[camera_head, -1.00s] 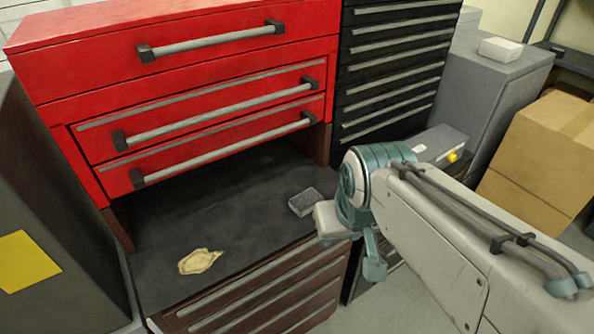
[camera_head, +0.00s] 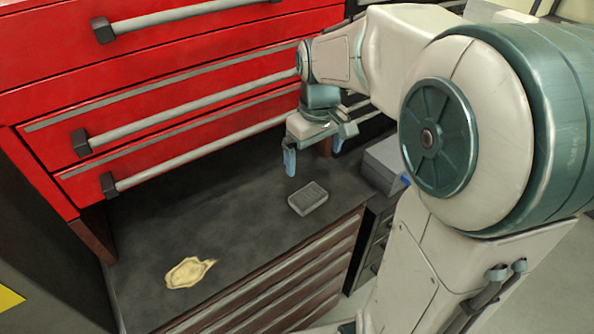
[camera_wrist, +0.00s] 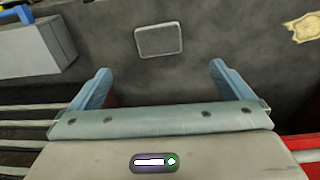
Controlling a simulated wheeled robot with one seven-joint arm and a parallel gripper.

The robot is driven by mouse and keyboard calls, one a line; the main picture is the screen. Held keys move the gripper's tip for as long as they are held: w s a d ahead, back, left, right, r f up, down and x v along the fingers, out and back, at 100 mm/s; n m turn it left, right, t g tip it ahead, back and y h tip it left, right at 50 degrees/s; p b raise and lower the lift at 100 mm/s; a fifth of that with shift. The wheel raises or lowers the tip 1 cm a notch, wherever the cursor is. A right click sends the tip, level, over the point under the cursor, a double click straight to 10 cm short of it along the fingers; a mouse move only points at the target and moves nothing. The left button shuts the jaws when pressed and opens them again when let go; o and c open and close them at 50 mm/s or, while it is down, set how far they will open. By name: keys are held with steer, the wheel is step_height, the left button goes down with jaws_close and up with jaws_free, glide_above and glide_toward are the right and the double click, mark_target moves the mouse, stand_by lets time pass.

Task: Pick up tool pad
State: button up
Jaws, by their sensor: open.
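The tool pad (camera_head: 308,198) looks like a small grey rectangular block lying flat on the dark worktop, close to its front edge. In the wrist view the tool pad (camera_wrist: 159,40) is fully visible, beyond the fingertips and roughly centred between them. My gripper (camera_head: 316,158) points down above the worktop, slightly above and behind the pad in the head view. Its two blue fingers are spread wide with nothing between them, as the gripper (camera_wrist: 161,72) also shows in the wrist view. The fingers do not touch the pad.
A crumpled yellowish cloth-like piece (camera_head: 188,272) lies left of the pad. Red drawers (camera_head: 170,110) with long handles overhang the back of the worktop (camera_head: 225,225). A grey box (camera_head: 385,167) stands to the right. The worktop between cloth and pad is clear.

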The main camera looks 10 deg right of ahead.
steer(key=w+f+n, duration=0.1)
steer(key=w+f, duration=0.1)
steer(key=w, duration=0.1)
glide_above(307, 194)
steer(key=shift+g, duration=0.3)
steer(key=f, duration=0.8)
steer(key=shift+w+d+f, duration=0.15)
steer(key=shift+d+f, duration=0.15)
steer(key=shift+a+f+p, duration=0.15)
steer(key=shift+f+p, duration=0.25)
steer(key=shift+f, duration=0.95)
steer(key=shift+a+f+p, duration=0.1)
steer(key=shift+f+p, duration=0.3)
steer(key=shift+f, duration=0.95)
steer(key=c, duration=0.9)
